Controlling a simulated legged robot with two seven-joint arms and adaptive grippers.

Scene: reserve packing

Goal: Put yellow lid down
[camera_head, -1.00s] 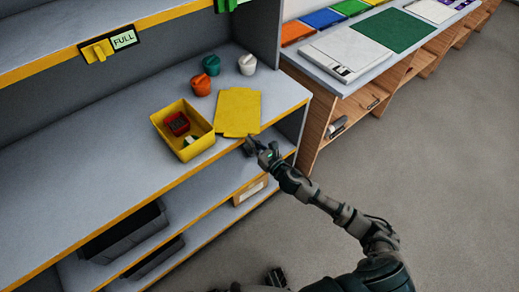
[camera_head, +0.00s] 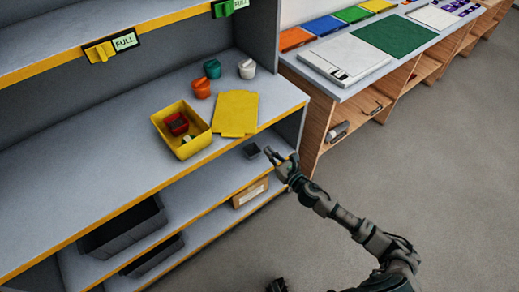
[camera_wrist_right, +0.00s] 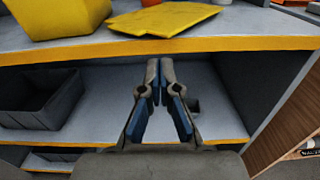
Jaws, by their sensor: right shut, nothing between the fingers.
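The yellow lid (camera_head: 237,112) lies flat on the grey shelf top, right of the yellow bin (camera_head: 190,145). In the right wrist view the lid (camera_wrist_right: 160,18) shows at the shelf's front edge, beyond and above my fingers. My right gripper (camera_head: 277,156) is in front of the shelf, below the edge of its top and apart from the lid. Its fingertips meet in the right wrist view (camera_wrist_right: 160,68), with nothing held. A small dark part at the bottom edge of the head view may be my left gripper (camera_head: 277,286); its jaws cannot be made out.
Orange (camera_head: 201,88), teal (camera_head: 212,69) and white (camera_head: 247,68) knobbed objects stand behind the lid. Dark bins (camera_head: 125,230) sit on lower shelves. A wooden bench (camera_head: 325,110) stands to the right. The floor is clear.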

